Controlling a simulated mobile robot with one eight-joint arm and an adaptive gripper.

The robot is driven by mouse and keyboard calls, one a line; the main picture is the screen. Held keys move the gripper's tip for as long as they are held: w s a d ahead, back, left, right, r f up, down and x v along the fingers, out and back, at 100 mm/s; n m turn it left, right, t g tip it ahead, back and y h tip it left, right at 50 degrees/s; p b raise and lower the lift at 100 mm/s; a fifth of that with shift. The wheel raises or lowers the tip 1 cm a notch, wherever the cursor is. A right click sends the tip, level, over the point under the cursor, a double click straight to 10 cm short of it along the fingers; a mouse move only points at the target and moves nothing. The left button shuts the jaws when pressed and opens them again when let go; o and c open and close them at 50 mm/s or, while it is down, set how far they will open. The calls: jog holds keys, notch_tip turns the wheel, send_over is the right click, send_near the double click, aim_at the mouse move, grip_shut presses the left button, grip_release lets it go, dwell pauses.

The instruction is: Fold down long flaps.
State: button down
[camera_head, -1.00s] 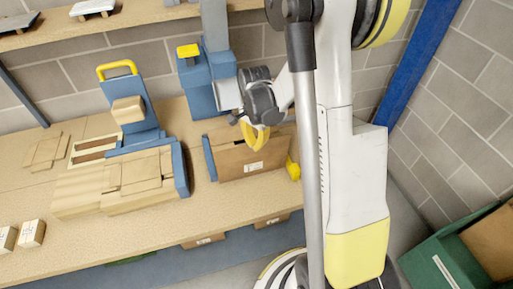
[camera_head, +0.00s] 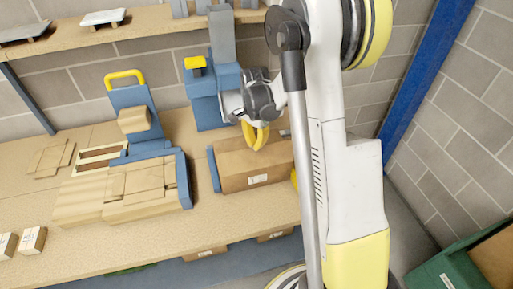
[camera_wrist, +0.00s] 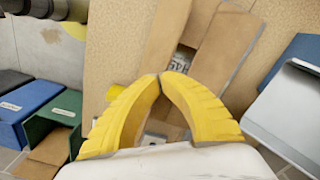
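The cardboard carton (camera_head: 235,182) stands on the bench beside a blue upright plate, with a white label on its front. A long brown flap (camera_head: 240,157) lies across its top in the head view. In the wrist view two long flaps, one on the left (camera_wrist: 166,32) and one on the right (camera_wrist: 226,55), have a narrow gap between them; a printed item shows inside. My gripper (camera_head: 257,137) is over the carton's top, fingers pointing down. In the wrist view its yellow fingertips (camera_wrist: 161,79) meet, with nothing visible between them. Contact with a flap is unclear.
A blue stand with a yellow-topped part (camera_head: 195,63) is behind the carton. A blue fixture with a yellow handle (camera_head: 125,77) and cardboard pieces (camera_head: 140,190) is to the left. Small boxes (camera_head: 33,240) sit at the front left. A green bin (camera_head: 440,274) stands at the lower right.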

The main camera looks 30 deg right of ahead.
jog(key=shift+w, duration=0.15)
jog(key=shift+r+p, duration=1.85)
jog(key=shift+r, duration=1.7)
